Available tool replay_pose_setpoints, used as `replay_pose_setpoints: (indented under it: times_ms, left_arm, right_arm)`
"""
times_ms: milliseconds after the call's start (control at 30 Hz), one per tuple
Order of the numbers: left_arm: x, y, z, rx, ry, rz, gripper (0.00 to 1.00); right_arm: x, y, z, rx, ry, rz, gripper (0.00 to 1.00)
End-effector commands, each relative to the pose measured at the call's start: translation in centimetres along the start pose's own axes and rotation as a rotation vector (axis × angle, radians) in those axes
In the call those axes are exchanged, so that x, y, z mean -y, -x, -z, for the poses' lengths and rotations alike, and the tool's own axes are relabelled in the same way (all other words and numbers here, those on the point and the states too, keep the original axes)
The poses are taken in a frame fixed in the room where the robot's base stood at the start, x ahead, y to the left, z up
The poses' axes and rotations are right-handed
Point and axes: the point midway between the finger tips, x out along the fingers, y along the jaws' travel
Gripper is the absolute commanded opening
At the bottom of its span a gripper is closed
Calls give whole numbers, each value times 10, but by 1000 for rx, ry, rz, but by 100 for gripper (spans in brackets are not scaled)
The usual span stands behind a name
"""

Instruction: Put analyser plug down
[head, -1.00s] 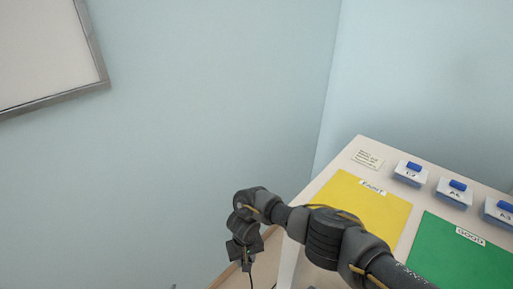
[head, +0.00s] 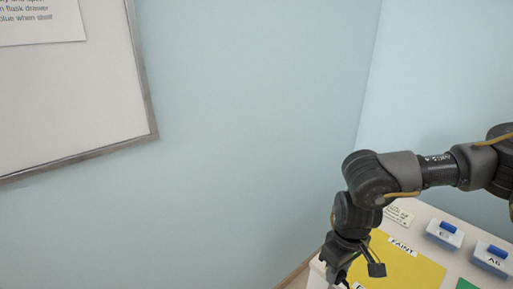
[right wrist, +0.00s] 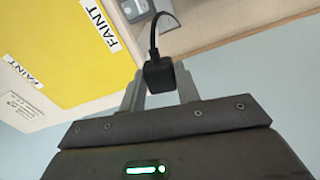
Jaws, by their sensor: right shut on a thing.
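The black analyser plug (right wrist: 159,76) is between the fingertips of my right gripper (right wrist: 160,92) in the right wrist view. The gripper is shut on it. A black cable runs from the plug toward the top of that view. In the head view my right gripper (head: 338,272) points down at the bottom edge, by the left side of the table with the yellow mat (head: 408,270). The plug cannot be made out clearly there. My left gripper is not in view.
The yellow mat, labelled FAINT, also shows in the right wrist view (right wrist: 70,50). A framed board (head: 70,110) hangs on the pale blue wall at left.

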Motion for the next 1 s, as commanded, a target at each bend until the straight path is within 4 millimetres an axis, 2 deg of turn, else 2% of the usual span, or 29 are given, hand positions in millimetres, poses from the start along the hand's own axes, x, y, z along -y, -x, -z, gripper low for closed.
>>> replay_pose_setpoints:
  times_ms: [33, 200, 600, 767, 1000]
  left_arm:
    - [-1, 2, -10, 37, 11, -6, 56]
    - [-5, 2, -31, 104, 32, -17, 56]
    - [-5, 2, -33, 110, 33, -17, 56]
    - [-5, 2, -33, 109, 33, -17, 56]
    - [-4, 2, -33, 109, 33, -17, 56]
  right_arm:
    - [-8, 12, -7, -7, -17, -3, 0]
    - [-19, 23, -22, -6, -48, -4, 0]
    - [-16, 26, -20, -6, -35, -4, 0]
    - [3, 37, -8, -7, 68, -5, 0]
    - [55, 66, 23, -5, 341, -5, 0]
